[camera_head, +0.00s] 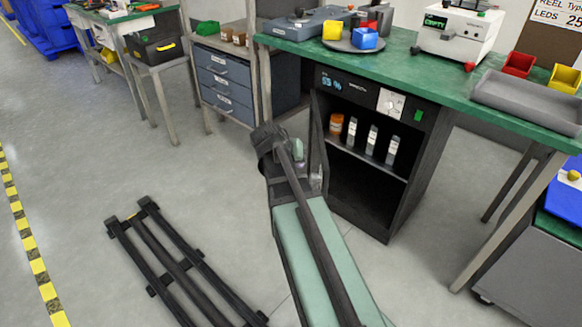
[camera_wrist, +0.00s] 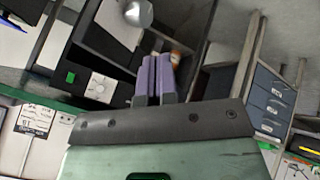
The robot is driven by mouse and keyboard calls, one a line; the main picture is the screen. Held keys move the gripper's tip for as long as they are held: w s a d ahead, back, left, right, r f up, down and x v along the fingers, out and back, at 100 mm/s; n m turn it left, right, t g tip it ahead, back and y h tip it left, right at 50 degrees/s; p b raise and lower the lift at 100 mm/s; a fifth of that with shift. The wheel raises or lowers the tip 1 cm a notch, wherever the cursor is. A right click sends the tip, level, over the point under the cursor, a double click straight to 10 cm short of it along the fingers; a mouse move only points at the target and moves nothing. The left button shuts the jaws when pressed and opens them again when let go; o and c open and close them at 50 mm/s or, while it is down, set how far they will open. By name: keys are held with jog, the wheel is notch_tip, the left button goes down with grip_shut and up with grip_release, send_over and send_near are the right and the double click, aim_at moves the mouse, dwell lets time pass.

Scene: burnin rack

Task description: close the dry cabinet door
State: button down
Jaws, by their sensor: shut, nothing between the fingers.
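The dry cabinet (camera_head: 415,185) stands under the green bench, its front open enough to show the shelf and dark lower space. A dark upright panel, which looks like its door (camera_head: 318,140), stands out at the left side of the opening, nearly edge-on and partly behind my arm. The wrist view shows the cabinet (camera_wrist: 95,85) upside down, with its control panel at left. My gripper (camera_wrist: 155,80) has its two purple fingers together and empty, in front of the cabinet in that view. I cannot tell whether it touches the door. The fingertips are hard to make out in the head view.
An orange bottle (camera_head: 336,124) and several pale containers stand on the cabinet shelf. A blue drawer unit (camera_head: 225,85) stands left of the cabinet. A bench leg (camera_head: 500,225) stands at the right. Floor is clear in front, beside my dark rail.

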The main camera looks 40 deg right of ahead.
jog(key=d, duration=0.1)
jog(key=s+d+f, duration=0.2)
jog(key=d, duration=0.1)
jog(key=shift+d+b, duration=0.1)
jog(key=shift+b, duration=0.2)
jog(key=shift+s+d, duration=0.1)
jog(key=shift+d, duration=0.15)
jog(key=shift+s, duration=0.1)
